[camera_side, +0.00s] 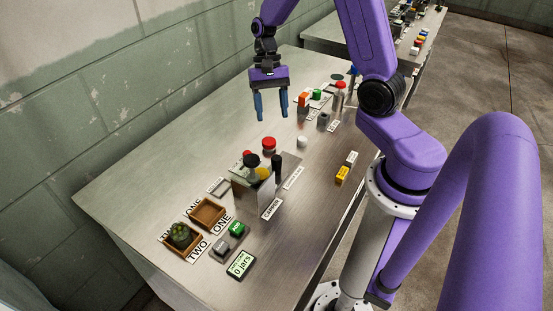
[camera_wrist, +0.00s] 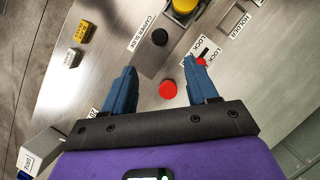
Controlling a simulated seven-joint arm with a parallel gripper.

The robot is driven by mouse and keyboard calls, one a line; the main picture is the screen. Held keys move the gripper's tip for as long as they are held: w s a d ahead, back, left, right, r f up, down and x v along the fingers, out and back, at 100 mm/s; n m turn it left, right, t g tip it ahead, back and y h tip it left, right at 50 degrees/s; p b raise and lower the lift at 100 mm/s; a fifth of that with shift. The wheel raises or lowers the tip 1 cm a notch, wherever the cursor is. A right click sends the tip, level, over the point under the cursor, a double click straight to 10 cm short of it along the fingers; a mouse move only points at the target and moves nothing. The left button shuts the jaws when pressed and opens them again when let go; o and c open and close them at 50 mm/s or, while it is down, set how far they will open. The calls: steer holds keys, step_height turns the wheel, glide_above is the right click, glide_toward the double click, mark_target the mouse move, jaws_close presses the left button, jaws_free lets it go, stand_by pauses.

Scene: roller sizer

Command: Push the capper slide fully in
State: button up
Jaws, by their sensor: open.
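The capper slide's label (camera_wrist: 143,33) reads "CAPPER SLIDE" in the wrist view. A black round knob (camera_wrist: 160,37) stands beside it on a grey strip; in the side view a black upright handle (camera_side: 277,165) stands by the same label (camera_side: 293,178). A yellow round part (camera_wrist: 185,5) sits beyond the knob, partly cut off. My gripper (camera_side: 270,105) is open and empty, raised above the table behind the machine. In the wrist view its blue fingers (camera_wrist: 163,92) are wide apart, with the knob ahead of them. How far in the slide sits cannot be told.
A red round knob (camera_side: 269,145) and a white piece (camera_side: 302,141) stand near the machine. A grey box (camera_side: 243,187) with a black top knob stands at the front. Wooden trays (camera_side: 207,212) and a "0 jars" display (camera_side: 240,265) lie nearer.

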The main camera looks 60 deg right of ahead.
mark_target(276, 157)
steer(key=x, duration=1.4)
steer(key=shift+f, duration=0.25)
jaws_close()
steer(key=shift+a, duration=2)
